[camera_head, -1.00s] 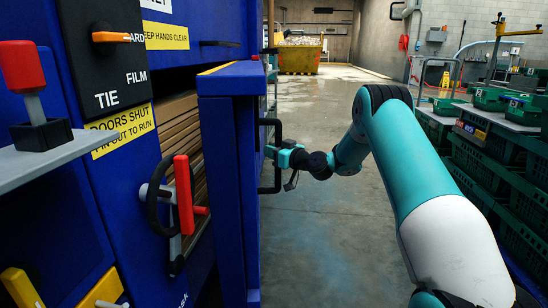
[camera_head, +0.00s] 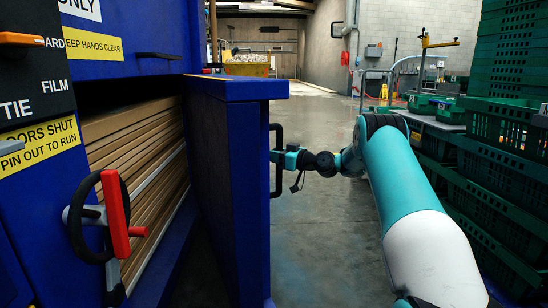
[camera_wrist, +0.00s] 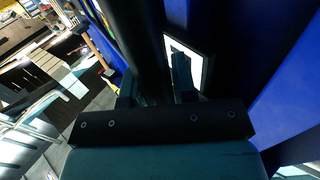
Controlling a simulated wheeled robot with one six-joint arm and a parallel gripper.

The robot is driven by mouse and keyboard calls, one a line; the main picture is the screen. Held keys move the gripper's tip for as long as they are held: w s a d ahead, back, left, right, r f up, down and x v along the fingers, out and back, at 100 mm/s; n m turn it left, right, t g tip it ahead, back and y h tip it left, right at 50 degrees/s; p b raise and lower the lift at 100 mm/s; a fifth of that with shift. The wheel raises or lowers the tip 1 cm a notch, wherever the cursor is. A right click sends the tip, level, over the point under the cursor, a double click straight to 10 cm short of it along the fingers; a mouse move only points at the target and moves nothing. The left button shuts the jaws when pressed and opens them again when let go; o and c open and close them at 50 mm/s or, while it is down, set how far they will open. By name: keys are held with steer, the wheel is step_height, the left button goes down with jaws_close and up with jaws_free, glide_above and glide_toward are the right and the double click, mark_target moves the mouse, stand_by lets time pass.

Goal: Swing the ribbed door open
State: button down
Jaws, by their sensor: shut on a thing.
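The blue door (camera_head: 232,180) stands swung out from the blue machine, seen partly edge-on in the head view. Its black bar handle (camera_head: 278,185) is on the door's right face. My gripper (camera_head: 277,157) is shut on this handle at about its middle. In the wrist view the dark handle bar (camera_wrist: 140,35) runs up between the two fingers of my gripper (camera_wrist: 155,92). The blue door face (camera_wrist: 225,55) fills the right of that view. Behind the door, the opening shows stacked brown cardboard layers (camera_head: 140,140). Ribs on the door cannot be made out.
A red-handled latch with a black wheel (camera_head: 112,215) sticks out left of the opening. Stacked green crates (camera_head: 490,180) line the right side, close to my arm. Open concrete floor (camera_head: 320,225) lies between door and crates. A yellow skip (camera_head: 247,69) stands far back.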

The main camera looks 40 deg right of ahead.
steer(key=shift+s+d, duration=0.1)
steer(key=shift+s, duration=0.05)
steer(key=c, duration=1.1)
jaws_free()
steer(key=shift+s, duration=0.1)
steer(key=shift+o, duration=0.9)
steer(key=p+v, duration=0.2)
steer(key=v, duration=1)
